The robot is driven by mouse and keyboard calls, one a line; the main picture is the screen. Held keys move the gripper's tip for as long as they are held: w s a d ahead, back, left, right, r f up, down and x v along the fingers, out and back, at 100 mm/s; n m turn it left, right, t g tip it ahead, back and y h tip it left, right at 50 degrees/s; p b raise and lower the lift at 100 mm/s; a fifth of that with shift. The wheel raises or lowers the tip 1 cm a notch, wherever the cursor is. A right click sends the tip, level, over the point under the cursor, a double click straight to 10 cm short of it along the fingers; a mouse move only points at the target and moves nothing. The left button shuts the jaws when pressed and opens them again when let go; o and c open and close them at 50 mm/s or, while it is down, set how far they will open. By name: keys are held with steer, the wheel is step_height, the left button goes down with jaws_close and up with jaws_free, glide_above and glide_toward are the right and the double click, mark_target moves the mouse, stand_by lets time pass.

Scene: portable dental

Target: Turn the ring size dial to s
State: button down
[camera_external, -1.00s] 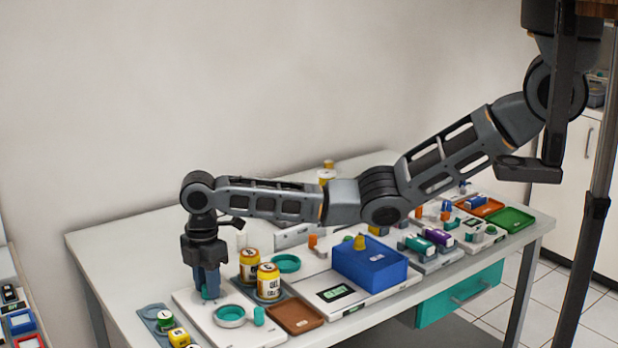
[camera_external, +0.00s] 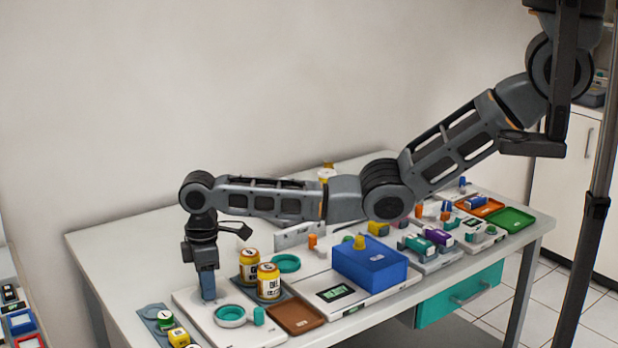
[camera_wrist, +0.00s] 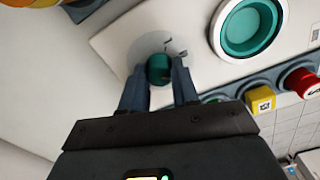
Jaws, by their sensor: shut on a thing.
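The ring size dial (camera_wrist: 159,67) is a teal knob on a white panel (camera_wrist: 110,40). In the wrist view it sits between the two fingers of my gripper (camera_wrist: 160,75), which are shut on it. Dark marks show on the panel just beyond the knob, too small to read. In the external view my gripper (camera_external: 208,292) points straight down at the back left of the same panel, and its fingers hide the dial. A teal-lined ring (camera_wrist: 249,28) lies on the panel to the right of the dial.
Two yellow-labelled jars (camera_external: 269,282) stand close to the right of my gripper. A brown tray (camera_external: 297,319) and a blue box (camera_external: 370,265) lie farther right. A green-topped item (camera_external: 165,319) and a yellow cube (camera_external: 179,338) stand at the front left. The wall is behind.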

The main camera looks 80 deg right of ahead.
steer(key=shift+m, duration=0.6)
steer(key=c, duration=0.8)
jaws_free()
steer(key=shift+c, duration=0.2)
steer(key=shift+r, duration=0.1)
step_height(320, 180, up, 8)
steer(key=shift+f, duration=0.2)
